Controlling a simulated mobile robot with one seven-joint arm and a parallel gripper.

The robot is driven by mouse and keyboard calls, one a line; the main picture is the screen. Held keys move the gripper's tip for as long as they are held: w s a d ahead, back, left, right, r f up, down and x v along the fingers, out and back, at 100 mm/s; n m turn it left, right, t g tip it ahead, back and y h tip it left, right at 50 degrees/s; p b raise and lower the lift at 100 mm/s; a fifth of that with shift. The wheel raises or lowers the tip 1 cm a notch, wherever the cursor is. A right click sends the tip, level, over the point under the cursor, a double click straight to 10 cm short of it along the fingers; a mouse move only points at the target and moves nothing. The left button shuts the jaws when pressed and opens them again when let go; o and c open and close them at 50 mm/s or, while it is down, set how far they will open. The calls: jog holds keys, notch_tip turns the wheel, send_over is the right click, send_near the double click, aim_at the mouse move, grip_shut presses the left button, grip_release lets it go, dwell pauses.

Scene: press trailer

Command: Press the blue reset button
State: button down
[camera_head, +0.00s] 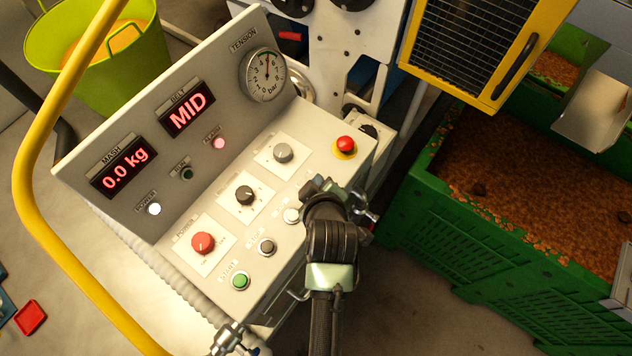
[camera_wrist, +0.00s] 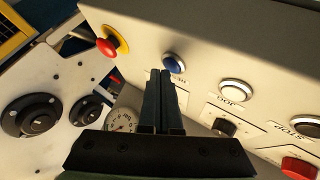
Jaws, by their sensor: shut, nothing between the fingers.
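The blue reset button (camera_wrist: 174,63) shows in the wrist view as a small round blue cap in a pale ring on the grey panel. In the head view it is hidden behind my gripper (camera_head: 318,190). In the wrist view my gripper (camera_wrist: 160,72) is shut and empty, its two dark fingers side by side. The fingertips lie just below and left of the blue button in that picture. I see a small offset, but cannot tell how far the tips are from the panel.
On the control panel (camera_head: 330,135), a red emergency button (camera_head: 346,144) on a yellow base sits behind my gripper. A white button (camera_head: 292,215), a black button (camera_head: 267,246) and a green button (camera_head: 240,281) line its front. A green crate (camera_head: 470,250) stands right.

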jog(key=shift+f, duration=0.45)
dwell(0.5)
jog(key=shift+r, duration=0.15)
jog(key=shift+r+p, duration=0.55)
jog(key=shift+r, duration=0.15)
jog(key=shift+r, duration=0.1)
notch_tip(320, 180, up, 5)
jog(key=p, duration=0.4)
jog(key=shift+p, duration=0.4)
dwell(0.3)
